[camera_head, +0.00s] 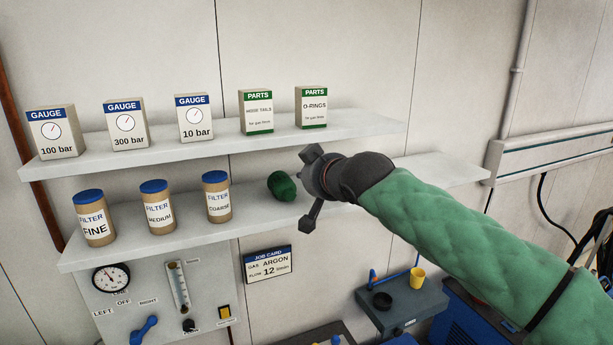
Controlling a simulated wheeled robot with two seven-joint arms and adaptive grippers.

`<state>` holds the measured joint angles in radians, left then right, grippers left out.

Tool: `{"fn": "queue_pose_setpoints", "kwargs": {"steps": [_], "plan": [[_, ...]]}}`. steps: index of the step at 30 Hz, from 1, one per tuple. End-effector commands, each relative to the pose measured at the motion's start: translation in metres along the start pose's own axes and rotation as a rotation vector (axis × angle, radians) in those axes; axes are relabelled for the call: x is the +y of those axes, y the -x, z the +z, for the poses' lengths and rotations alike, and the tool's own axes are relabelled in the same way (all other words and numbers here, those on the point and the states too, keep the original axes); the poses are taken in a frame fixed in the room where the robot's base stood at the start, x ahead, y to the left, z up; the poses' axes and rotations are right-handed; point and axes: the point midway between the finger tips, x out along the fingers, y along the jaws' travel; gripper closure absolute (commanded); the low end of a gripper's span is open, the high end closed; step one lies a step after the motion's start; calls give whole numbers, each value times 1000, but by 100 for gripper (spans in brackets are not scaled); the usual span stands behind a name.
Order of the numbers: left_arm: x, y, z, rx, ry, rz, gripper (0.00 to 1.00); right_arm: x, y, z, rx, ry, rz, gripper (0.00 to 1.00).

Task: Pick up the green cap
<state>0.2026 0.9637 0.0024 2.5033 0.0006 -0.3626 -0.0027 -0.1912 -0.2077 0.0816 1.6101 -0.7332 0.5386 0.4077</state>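The green cap (281,186) is a dark green, rounded piece on the lower shelf (260,213), right of the filter cans. My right gripper (306,188) comes in from the right, just right of the cap. Its two dark fingers are spread wide, one high and one low, with nothing seen between them. The cap's right edge is close to the gripper; I cannot tell whether they touch. My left gripper is not in view.
FINE (97,220), MEDIUM (158,208) and COARSE (217,198) filter cans stand left on the lower shelf. The upper shelf (250,137) holds several gauge and parts boxes above the gripper. A gas panel (150,275) and job card (269,264) are below.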

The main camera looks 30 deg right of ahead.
Motion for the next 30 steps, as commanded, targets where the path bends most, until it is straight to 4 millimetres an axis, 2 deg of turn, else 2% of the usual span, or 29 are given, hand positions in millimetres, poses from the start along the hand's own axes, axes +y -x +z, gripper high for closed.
{"fn": "queue_pose_setpoints", "kwargs": {"steps": [17,28,30], "plan": [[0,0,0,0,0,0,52,0,1,-1,2,0,0,100],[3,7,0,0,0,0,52,3,2,-18,1,-1,0,100],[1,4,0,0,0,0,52,2,12,-14,4,0,-1,100]]}}
